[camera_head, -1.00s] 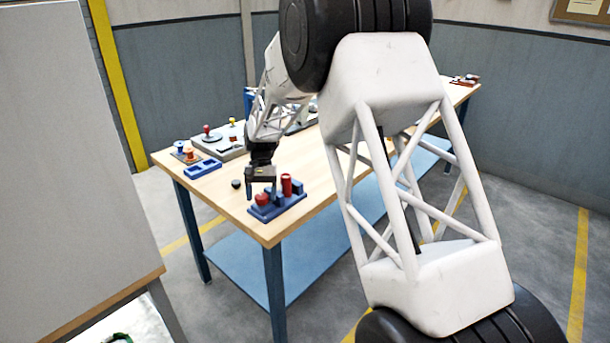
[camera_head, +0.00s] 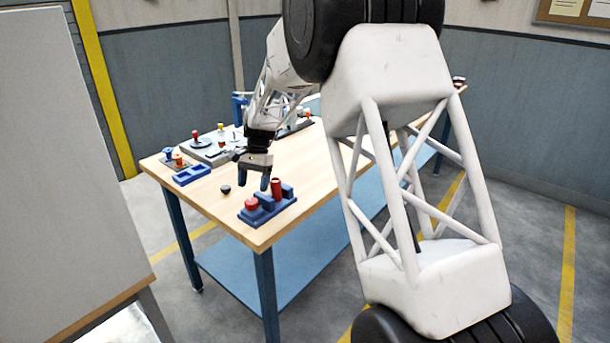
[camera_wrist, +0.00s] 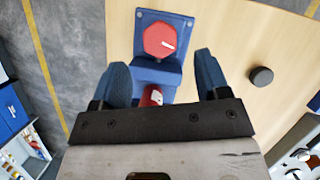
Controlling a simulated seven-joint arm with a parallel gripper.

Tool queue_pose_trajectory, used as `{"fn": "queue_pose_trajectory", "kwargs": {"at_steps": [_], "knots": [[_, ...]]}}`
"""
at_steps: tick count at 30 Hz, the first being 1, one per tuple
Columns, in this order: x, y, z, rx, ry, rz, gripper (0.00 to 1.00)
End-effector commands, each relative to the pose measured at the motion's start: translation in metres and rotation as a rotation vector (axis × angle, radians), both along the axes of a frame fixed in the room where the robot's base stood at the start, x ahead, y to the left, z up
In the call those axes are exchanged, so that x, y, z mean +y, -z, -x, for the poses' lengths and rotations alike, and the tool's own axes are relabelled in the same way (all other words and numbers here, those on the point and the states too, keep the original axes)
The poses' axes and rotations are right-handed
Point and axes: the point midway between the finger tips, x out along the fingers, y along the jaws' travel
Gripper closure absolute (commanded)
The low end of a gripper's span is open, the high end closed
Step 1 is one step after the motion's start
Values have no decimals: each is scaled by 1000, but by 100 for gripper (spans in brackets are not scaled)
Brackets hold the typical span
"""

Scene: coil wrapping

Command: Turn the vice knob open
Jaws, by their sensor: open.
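The vice has a blue body (camera_head: 262,212) and stands at the near corner of the workbench. My gripper (camera_head: 254,185) is open, pointing down above and behind the vice, with nothing gripped. In the wrist view its blue fingers (camera_wrist: 160,62) lie either side of the vice, with the knob beyond the fingertips, apart from them.
A small black disc (camera_head: 226,190) lies left of the vice on the wooden workbench (camera_head: 215,205). A blue tray (camera_head: 192,174) and a grey board (camera_head: 210,150) with knobs lie further back. Bare wood surrounds the disc. The bench's front edge is close to the vice.

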Motion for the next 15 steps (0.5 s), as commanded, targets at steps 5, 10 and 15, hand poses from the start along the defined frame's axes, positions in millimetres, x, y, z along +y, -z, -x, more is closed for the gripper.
{"fn": "queue_pose_trajectory", "kwargs": {"at_steps": [5,10,15], "knots": [[-4,-20,-8,-1,0,0,31],[-11,-31,0,-21,-10,5,31],[-20,-40,10,-49,-22,9,31]]}}
